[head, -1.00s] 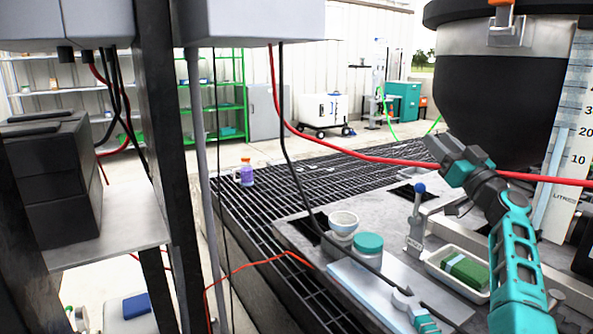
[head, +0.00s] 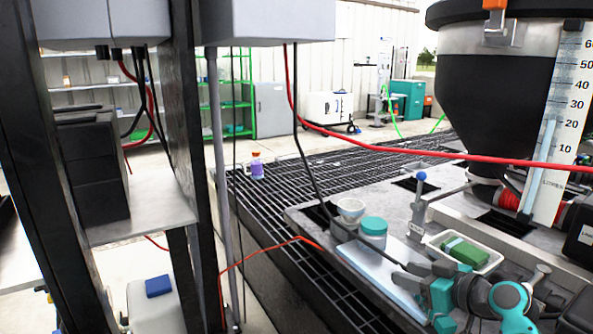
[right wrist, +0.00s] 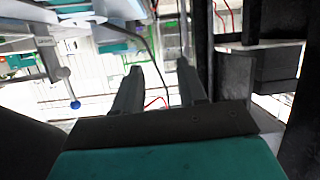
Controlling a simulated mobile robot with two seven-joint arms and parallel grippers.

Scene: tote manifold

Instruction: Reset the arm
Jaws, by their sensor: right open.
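My right gripper (head: 404,276) shows low in the head view, over the front of the grey bench and beside the pale board. Its teal and dark arm parts lie to its lower right. In the right wrist view, the two grey fingers of the gripper (right wrist: 168,70) stand apart with nothing between them. My left gripper is in neither view.
A teal-lidded jar (head: 373,232), a white cup (head: 350,209), a blue-knobbed lever (head: 419,205) and a tray (head: 489,263) with a green block (head: 465,250) are nearby. A red cable (head: 400,152) crosses before the dark hopper (head: 492,95). A dark post (head: 185,130) stands left.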

